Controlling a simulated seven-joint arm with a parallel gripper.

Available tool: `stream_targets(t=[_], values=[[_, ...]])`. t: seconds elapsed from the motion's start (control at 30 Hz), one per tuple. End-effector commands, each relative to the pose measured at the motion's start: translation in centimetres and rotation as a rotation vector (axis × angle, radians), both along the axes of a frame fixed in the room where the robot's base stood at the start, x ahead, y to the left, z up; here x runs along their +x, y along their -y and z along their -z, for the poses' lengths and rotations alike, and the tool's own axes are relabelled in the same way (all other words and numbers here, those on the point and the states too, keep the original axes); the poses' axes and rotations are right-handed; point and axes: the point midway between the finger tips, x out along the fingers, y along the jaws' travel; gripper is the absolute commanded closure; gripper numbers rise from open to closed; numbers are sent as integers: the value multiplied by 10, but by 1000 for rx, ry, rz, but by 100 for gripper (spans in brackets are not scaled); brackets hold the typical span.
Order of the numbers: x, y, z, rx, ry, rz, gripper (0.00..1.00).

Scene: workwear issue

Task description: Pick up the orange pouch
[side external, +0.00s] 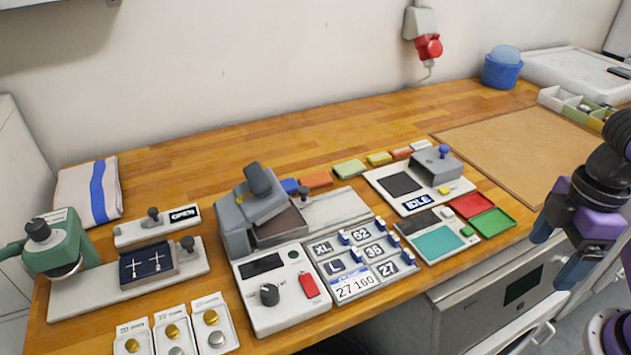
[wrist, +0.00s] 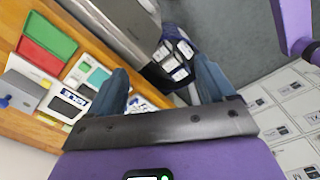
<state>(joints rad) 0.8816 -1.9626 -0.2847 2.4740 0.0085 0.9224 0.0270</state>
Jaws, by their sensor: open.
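In the side external view a flat orange piece (side external: 316,180) lies on the wooden worktop behind the grey press, in a row of small coloured pieces. A smaller orange-red piece (side external: 401,153) lies further right in that row. I cannot tell which of them is the orange pouch. My gripper (side external: 556,252) is at the right, beyond the worktop's front edge and far from both. In the wrist view its two blue fingers (wrist: 162,88) are spread apart with nothing held between them. I cannot make out the pouch clearly in the wrist view.
A grey press (side external: 232,228), a panel with number tiles (side external: 372,240) and a device reading IDLE (side external: 415,180) stand along the worktop. Red (side external: 471,205) and green (side external: 492,222) trays lie near the front edge. A brown mat (side external: 530,150) is bare at the right.

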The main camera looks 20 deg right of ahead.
Motion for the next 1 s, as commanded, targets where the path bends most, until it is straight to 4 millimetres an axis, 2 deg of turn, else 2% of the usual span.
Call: stream_targets(t=[0.17,0.3,0.5,0.73,1.0], values=[[38,-33,-14,14,-28,238,17],[82,-62,-27,30,-61,496,17],[148,-96,-39,51,-112,853,17],[229,-121,-47,75,-181,1255,17],[323,-126,-47,104,-275,1714,17]])
